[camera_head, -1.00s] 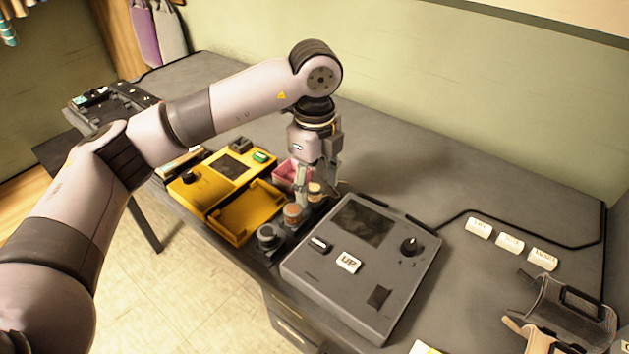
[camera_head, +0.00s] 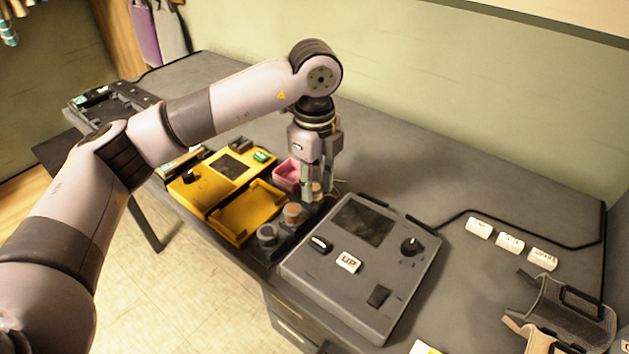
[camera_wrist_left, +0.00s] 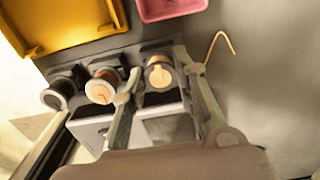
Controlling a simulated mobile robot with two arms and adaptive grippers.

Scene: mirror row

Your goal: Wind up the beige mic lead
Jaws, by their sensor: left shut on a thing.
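A row of three small reels stands on a dark strip: a grey one (camera_head: 267,233), a brown-orange one (camera_head: 293,212) and a beige one (camera_head: 316,188) at the far end. My left gripper (camera_head: 317,186) points down over the beige reel and is shut on it. In the left wrist view its fingers sit on either side of the beige reel (camera_wrist_left: 160,74), partly covering it. A thin beige lead (camera_wrist_left: 222,42) with a bent end lies on the table just past the right finger. My right gripper is out of view.
A yellow unit with an open tray (camera_head: 247,212) lies left of the reels, a pink box (camera_head: 287,172) behind, and a grey control panel (camera_head: 360,262) marked "UP" to the right. White labelled blocks (camera_head: 510,243) and a dark holder (camera_head: 567,312) stand farther right.

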